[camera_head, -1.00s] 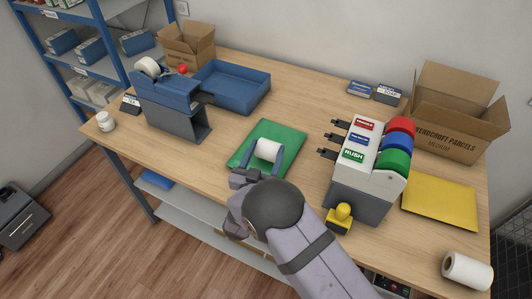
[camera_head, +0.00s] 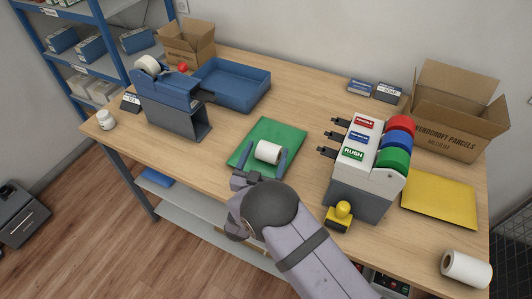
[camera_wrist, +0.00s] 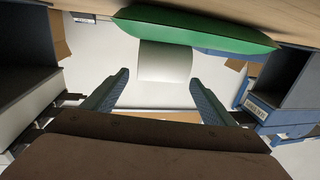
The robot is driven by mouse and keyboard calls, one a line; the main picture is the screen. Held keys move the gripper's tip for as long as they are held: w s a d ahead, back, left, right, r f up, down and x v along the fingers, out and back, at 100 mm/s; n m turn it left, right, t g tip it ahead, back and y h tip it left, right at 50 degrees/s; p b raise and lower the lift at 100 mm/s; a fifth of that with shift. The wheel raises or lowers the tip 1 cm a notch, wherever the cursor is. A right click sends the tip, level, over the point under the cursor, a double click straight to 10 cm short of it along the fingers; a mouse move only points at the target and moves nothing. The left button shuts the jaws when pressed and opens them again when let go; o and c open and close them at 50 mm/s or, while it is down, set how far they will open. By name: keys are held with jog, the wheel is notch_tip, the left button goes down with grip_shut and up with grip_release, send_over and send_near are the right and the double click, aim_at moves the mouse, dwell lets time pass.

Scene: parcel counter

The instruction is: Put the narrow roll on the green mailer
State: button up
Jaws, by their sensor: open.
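A white narrow roll (camera_head: 268,151) lies on its side on the green mailer (camera_head: 284,130), near the mailer's front part. My gripper (camera_head: 266,157) is open, with one finger on each side of the roll and a gap showing between them and it. In the wrist view the picture is upside down: the roll (camera_wrist: 165,62) rests against the green mailer (camera_wrist: 195,33), and the spread fingers (camera_wrist: 159,78) stand clear of it. Nothing is held in the fingers.
A label dispenser (camera_head: 368,165) and a yellow stamp (camera_head: 341,214) stand to the right. A yellow mailer (camera_head: 440,200) and a larger white roll (camera_head: 466,269) lie further right. A tape dispenser (camera_head: 177,100) and a blue tray (camera_head: 232,86) are at the left. Wood is bare behind the green mailer.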

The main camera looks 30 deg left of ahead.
jog(key=shift+r, duration=0.1)
jog(key=s+b, duration=0.1)
jog(key=s, duration=0.2)
jog(key=s+d+b, duration=0.1)
jog(key=s, duration=0.3)
jog(key=s+b, duration=0.2)
jog(key=s, duration=0.1)
jog(key=shift+s+d, duration=0.2)
jog(key=shift+d, duration=0.15)
jog(key=shift+s+d+b, duration=0.2)
jog(key=shift+s+b, duration=0.1)
jog(key=shift+s, duration=0.4)
jog(key=shift+w, duration=0.1)
